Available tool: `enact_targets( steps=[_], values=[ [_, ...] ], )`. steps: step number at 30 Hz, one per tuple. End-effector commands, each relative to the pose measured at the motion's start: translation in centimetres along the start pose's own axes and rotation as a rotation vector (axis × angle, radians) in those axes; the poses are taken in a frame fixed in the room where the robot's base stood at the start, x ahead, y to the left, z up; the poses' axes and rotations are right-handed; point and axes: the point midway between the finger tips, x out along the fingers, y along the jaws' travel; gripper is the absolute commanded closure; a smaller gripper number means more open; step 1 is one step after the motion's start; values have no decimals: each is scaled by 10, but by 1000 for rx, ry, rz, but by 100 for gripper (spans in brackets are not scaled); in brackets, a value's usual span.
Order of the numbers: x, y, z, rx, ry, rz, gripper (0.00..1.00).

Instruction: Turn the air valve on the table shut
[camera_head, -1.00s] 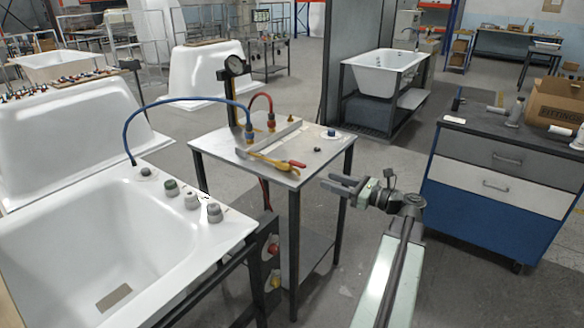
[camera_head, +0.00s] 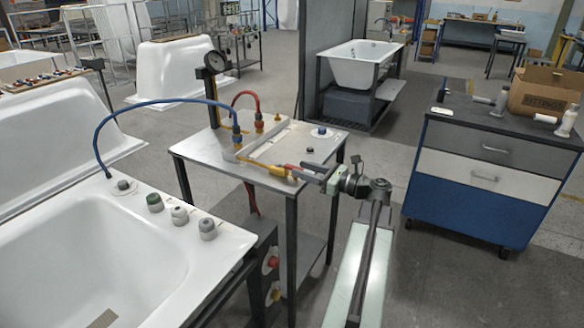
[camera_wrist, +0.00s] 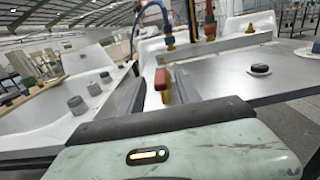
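The grey metal table (camera_head: 205,151) carries the fittings of a blue hose (camera_head: 236,131) and a red hose (camera_head: 259,122). A long yellow piece (camera_head: 262,166) with a red end lies low across its front; I cannot tell for sure that it is the valve's lever. My gripper (camera_head: 303,172) is at the table's front right edge, at this red end. In the wrist view the red end (camera_wrist: 162,80) stands between my two fingers (camera_wrist: 152,92), which look apart, with gaps beside it. Contact cannot be made out.
A small black knob (camera_wrist: 260,69) and a blue knob on a white disc (camera_head: 321,131) sit at the table's right. A gauge (camera_head: 215,61) stands behind. A white tub (camera_head: 90,255) is at left, a blue drawer cabinet (camera_head: 465,205) at right, with floor between it and the table.

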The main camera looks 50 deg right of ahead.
Motion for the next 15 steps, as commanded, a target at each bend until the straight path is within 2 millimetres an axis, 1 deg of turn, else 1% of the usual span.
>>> enact_targets(
  steps=[1,3,6,9,15],
  values=[
    [10,0,0,0,0,2,60],
    [21,0,0,0,0,3,60],
    [32,0,0,0,0,1,60],
    [37,1,0,1,0,2,60],
    [37,1,0,0,0,1,60]
  ],
)
